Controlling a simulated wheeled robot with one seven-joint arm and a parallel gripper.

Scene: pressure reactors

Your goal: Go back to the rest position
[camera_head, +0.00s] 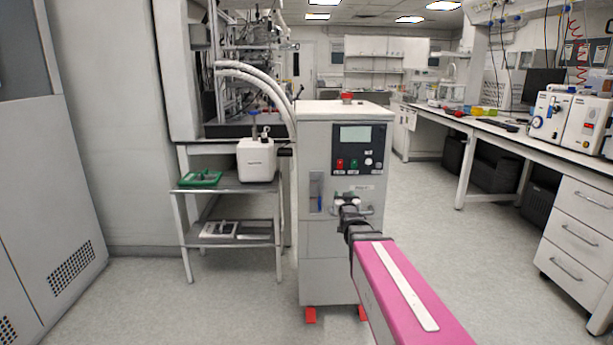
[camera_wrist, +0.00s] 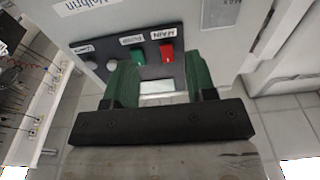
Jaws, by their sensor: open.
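My gripper (camera_wrist: 155,68) shows in the wrist view with two green fingers spread apart and nothing between them. It is in front of a grey cabinet unit (camera_head: 314,250), whose dark panel (camera_wrist: 90,46) has a red switch marked MAIN (camera_wrist: 167,52) and a green switch (camera_wrist: 138,54). The panel is beyond the fingertips; I cannot tell whether they touch the unit. In the head view my pink arm reaches forward from the lower right, and its dark end (camera_head: 350,212) is at the unit's front, below the panel. The fingers are hard to make out there.
A metal shelf stand (camera_head: 232,188) left of the unit holds a white device (camera_head: 257,160) and a green tray (camera_head: 200,178). A long bench (camera_head: 540,142) with drawers (camera_head: 580,230) runs along the right. Pale floor between unit and bench is clear.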

